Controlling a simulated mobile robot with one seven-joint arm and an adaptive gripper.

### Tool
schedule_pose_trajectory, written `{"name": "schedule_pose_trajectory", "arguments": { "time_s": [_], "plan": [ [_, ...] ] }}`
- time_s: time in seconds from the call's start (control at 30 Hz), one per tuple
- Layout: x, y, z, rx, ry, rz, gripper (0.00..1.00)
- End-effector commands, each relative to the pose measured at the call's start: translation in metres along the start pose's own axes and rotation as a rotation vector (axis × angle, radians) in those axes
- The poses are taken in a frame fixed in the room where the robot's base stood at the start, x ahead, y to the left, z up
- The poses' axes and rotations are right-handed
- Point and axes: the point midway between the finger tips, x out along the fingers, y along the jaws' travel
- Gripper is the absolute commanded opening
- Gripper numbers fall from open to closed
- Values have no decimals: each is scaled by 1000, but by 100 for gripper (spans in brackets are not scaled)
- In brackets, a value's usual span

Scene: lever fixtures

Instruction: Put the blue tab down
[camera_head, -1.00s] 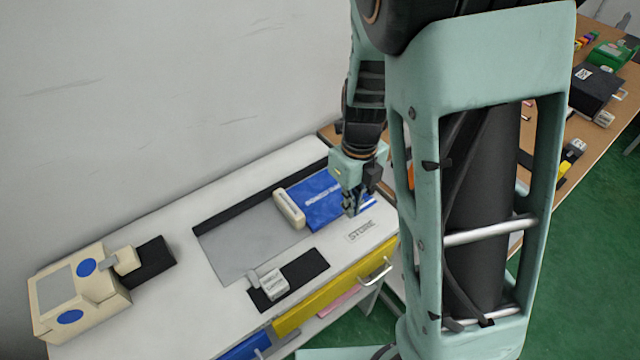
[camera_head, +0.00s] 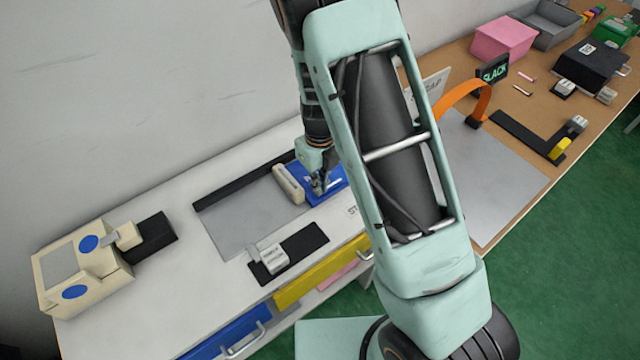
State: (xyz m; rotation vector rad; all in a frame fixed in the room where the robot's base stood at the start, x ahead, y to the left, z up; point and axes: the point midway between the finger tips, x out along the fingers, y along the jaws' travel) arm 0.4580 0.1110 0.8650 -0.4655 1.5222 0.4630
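A flat blue piece (camera_head: 333,183) with white lettering lies on the white bench, at the right end of a grey panel (camera_head: 245,215). A cream block (camera_head: 288,184) stands along its left edge. I cannot tell for sure that this is the blue tab. My gripper (camera_head: 319,187) points down over the blue piece, just right of the cream block. Its fingertips are small and partly merge with the blue, so contact and opening are unclear. My arm hides the blue piece's right side.
A cream box with blue discs (camera_head: 88,243) stands at the bench's left end. A small white block sits on a black strip (camera_head: 305,240) at the front. Yellow (camera_head: 318,277) and blue (camera_head: 235,332) drawers are below. A wooden table (camera_head: 510,120) with several objects is at right.

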Motion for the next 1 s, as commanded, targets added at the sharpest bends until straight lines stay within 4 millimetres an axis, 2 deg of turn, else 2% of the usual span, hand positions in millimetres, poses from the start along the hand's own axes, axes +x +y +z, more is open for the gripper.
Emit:
{"name": "schedule_pose_trajectory", "arguments": {
  "time_s": [0.37, 0.57, 0.83, 1.0],
  "plan": [
    [7, 0, 0, 0, -1, -1, 0],
    [6, 0, 0, 0, -2, -1, 21],
    [6, 0, 0, 0, -2, 0, 22],
    [-6, 0, 1, -2, -4, -1, 22]
  ]
}}
